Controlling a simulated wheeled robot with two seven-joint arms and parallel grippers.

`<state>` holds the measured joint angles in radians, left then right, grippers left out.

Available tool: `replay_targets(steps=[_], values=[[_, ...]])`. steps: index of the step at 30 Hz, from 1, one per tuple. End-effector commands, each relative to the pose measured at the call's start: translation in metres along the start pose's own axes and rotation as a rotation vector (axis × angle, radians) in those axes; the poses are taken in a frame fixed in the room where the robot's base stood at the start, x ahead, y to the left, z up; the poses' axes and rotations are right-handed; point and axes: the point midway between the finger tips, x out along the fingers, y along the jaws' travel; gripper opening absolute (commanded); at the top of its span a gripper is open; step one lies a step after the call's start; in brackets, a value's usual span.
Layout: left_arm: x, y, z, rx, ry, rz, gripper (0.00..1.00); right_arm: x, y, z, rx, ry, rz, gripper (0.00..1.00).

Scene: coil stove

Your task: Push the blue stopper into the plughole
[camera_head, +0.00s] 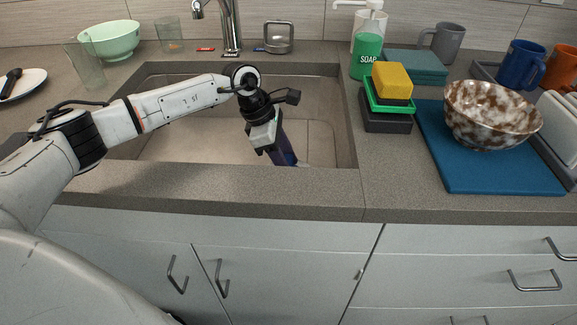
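My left gripper (286,156) reaches down into the sink (190,130), near its front wall and right of its middle. A dark blue-purple length shows below the white gripper body. I cannot tell whether it is the fingers alone or includes the blue stopper. The fingertips are close to the sink's front edge, and their opening cannot be made out. A small pale patch (302,164) beside the tips may be part of the plughole rim, but it is mostly hidden. The stopper cannot be clearly picked out. My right gripper is not in view.
The tap (231,30) stands behind the sink. Right of it are a soap bottle (367,55), stacked sponges (391,82), a blue board (480,170), a speckled bowl (490,112) and mugs (521,65). A green bowl (111,40) and glasses (86,66) stand at the back left.

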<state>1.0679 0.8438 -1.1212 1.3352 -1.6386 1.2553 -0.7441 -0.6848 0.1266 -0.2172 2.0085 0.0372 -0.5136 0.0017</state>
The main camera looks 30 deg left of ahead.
Motion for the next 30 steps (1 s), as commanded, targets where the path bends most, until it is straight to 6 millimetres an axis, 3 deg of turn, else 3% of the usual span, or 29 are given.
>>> replay_targets(steps=[2, 12, 13, 16, 25, 30], values=[[0.009, 0.0, -0.003, -0.001, 0.0, -0.001, 0.2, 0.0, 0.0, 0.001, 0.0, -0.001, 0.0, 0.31], [0.012, 0.0, -0.005, 0.001, -0.001, 0.001, 0.2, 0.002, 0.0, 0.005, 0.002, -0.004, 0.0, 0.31], [0.012, 0.0, -0.005, 0.001, 0.0, 0.001, 0.47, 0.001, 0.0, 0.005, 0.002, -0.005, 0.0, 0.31], [0.011, 0.0, -0.005, 0.001, 0.0, 0.0, 0.62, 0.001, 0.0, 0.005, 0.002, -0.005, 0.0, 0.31], [0.009, 0.0, -0.004, 0.001, 0.0, 0.001, 0.62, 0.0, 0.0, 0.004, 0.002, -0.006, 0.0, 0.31], [-0.007, 0.001, -0.004, 0.0, -0.001, 0.004, 0.62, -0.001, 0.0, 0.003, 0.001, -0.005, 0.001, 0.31]])
